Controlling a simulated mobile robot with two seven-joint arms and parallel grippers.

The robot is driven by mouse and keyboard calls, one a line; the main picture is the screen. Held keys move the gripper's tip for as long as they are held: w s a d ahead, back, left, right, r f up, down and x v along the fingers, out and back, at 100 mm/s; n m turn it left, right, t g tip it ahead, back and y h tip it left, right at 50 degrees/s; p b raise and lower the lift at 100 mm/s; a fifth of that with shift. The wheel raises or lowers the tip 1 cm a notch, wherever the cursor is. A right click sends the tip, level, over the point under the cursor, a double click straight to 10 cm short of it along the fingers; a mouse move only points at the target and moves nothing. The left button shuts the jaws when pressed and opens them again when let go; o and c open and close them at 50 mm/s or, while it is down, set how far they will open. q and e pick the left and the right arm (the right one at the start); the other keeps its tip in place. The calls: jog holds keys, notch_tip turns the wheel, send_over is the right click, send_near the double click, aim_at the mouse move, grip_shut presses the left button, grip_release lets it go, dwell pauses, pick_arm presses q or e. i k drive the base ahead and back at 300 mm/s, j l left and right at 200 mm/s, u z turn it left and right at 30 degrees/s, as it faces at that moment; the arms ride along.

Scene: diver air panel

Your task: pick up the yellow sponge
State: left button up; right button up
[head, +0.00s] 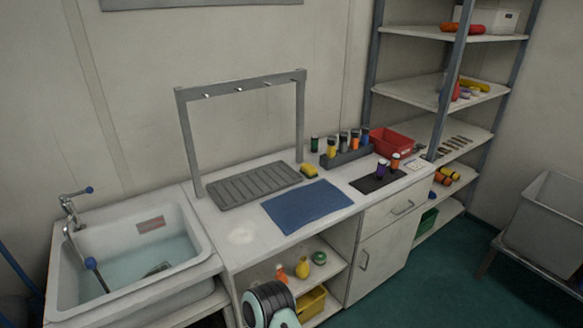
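The yellow sponge (309,171) is a small block on the counter, with a dark green part visible on it. It lies between the right foot of the grey hook frame and the rack of bottles, just behind the blue mat. Neither of my grippers shows in the head view. Only a rounded dark and pale-green part of my own arm shows at the bottom edge, well in front of the sponge and below the counter top.
A grey hook frame (181,130) stands behind a ribbed drain mat (245,186). A blue mat (306,206) lies in front. A bottle rack (347,157), red bin (391,142) and black mat (367,184) are to the right. A water-filled sink (207,243) is left.

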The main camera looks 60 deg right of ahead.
aim_at(307, 169)
jog(key=k+l+u, duration=0.15)
jog(key=l, duration=0.2)
jog(key=k+l+u, duration=0.15)
jog(key=l, duration=0.2)
jog(key=l+u, duration=0.2)
jog(key=k+l, duration=0.2)
jog(key=l, duration=0.15)
jog(key=k+l+u, duration=0.1)
jog(key=l, duration=0.25)
jog(key=k+l, duration=0.3)
